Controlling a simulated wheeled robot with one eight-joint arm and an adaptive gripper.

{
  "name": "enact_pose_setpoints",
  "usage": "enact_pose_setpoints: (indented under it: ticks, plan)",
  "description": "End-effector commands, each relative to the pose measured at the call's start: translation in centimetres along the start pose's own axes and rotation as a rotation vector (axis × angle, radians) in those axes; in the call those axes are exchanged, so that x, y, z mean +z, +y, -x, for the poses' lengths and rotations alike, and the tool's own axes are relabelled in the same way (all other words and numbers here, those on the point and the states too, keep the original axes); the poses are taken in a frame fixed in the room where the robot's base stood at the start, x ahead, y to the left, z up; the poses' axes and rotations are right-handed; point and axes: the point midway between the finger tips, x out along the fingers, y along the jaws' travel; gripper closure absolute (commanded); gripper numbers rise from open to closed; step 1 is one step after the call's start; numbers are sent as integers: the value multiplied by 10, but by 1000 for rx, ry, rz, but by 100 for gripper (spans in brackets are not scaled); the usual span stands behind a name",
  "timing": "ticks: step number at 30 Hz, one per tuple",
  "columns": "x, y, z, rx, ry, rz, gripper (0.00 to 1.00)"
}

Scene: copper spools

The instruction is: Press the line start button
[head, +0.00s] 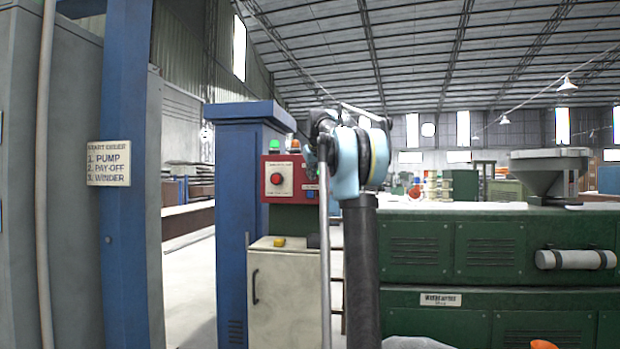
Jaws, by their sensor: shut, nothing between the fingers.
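A red control box (290,192) stands against the blue column, left of my arm. Its white plate carries a round red button (276,179), and the lettering above it is too small to read. A green lamp (274,146) and an orange lamp (295,146) sit on top. A small blue part (311,194) shows at the box's lower right. I cannot tell which control is the line start button. My gripper (314,158) is a dark shape by the box's right edge, partly hidden by my light blue wrist. It is shut and empty; contact with the box cannot be judged.
A pale cabinet (283,295) below the box has a yellow item (279,242) on top. A sign (109,163) reads start order: pump, pay-off, winder. A blue column (237,220) stands left of the box. A green machine (480,250) fills the right.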

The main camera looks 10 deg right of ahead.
Motion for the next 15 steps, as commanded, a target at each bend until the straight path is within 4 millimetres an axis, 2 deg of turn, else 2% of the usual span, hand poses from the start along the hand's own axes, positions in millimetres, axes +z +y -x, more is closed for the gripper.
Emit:
enact_pose_setpoints:
  ticks: [15]
  plan:
    - [9, -9, 12, 0, 0, 0, 100]
